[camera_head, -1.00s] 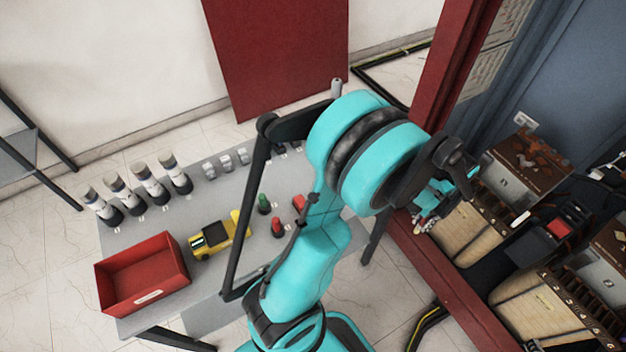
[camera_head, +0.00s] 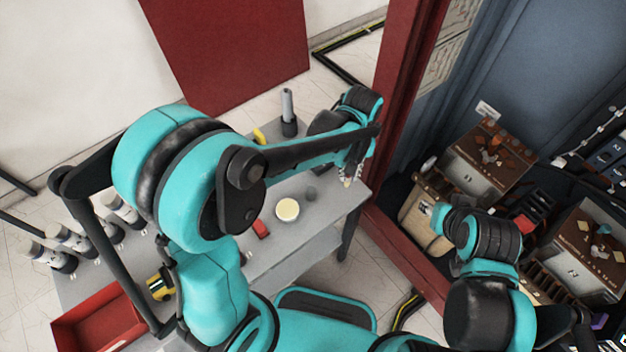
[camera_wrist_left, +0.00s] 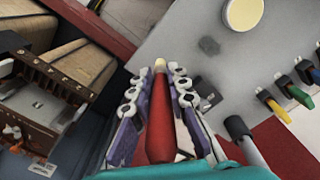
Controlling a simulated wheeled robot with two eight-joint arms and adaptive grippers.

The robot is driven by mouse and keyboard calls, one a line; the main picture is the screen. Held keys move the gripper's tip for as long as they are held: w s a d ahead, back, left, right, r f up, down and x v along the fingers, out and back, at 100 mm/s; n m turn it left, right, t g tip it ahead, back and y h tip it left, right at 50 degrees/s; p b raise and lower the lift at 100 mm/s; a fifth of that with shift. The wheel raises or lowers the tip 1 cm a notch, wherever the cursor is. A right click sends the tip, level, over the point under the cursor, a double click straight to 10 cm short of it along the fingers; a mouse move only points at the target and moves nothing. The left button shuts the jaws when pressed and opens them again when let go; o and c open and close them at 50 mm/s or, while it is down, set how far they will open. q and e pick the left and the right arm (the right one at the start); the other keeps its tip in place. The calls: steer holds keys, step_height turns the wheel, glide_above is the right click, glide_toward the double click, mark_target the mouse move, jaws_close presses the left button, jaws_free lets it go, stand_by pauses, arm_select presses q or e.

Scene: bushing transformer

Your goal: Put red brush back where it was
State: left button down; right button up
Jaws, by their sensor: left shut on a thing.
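My left gripper (camera_head: 350,172) is over the right end of the grey table (camera_head: 325,225), close to the red post. In the left wrist view its fingers (camera_wrist_left: 160,92) are shut on the red brush (camera_wrist_left: 160,125). The brush's red handle lies between the fingers and its small pale tip points away from the wrist. In the head view the brush is mostly hidden by the gripper.
A grey cylinder with a dark base (camera_head: 288,110) stands at the table's back. Several coloured-handled tools (camera_wrist_left: 285,90) lie beside it. A red box (camera_head: 100,320) and white-and-black cylinders (camera_head: 70,240) are at the left. The red post (camera_head: 400,90) and wooden boxes (camera_head: 485,160) are at the right.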

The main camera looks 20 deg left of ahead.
arm_select(q)
steer(key=b, duration=0.2)
glide_toward(311, 187)
steer(key=s+d+f, duration=0.1)
steer(key=s+d, duration=0.1)
steer(key=f, duration=0.1)
steer(key=a+f+b, duration=0.1)
steer(key=f+b, duration=0.1)
steer(key=f, duration=0.1)
steer(key=shift+w+a+f, duration=0.1)
steer(key=shift+a, duration=0.2)
steer(key=shift+f, duration=0.25)
steer(key=shift+r, duration=0.1)
steer(key=shift+f+b, duration=0.2)
steer(key=shift+b, duration=0.1)
steer(key=shift+s+d+f+b, duration=0.15)
steer(key=shift+s+f+b, duration=0.2)
steer(key=shift+s+b, duration=0.15)
steer(key=c, duration=1.5)
jaws_free()
steer(key=shift+w, duration=0.1)
steer(key=shift+o, duration=0.2)
steer(key=shift+w+f, duration=0.25)
steer(key=shift+w, duration=0.1)
steer(key=shift+s+r, duration=0.15)
steer(key=shift+r, duration=0.1)
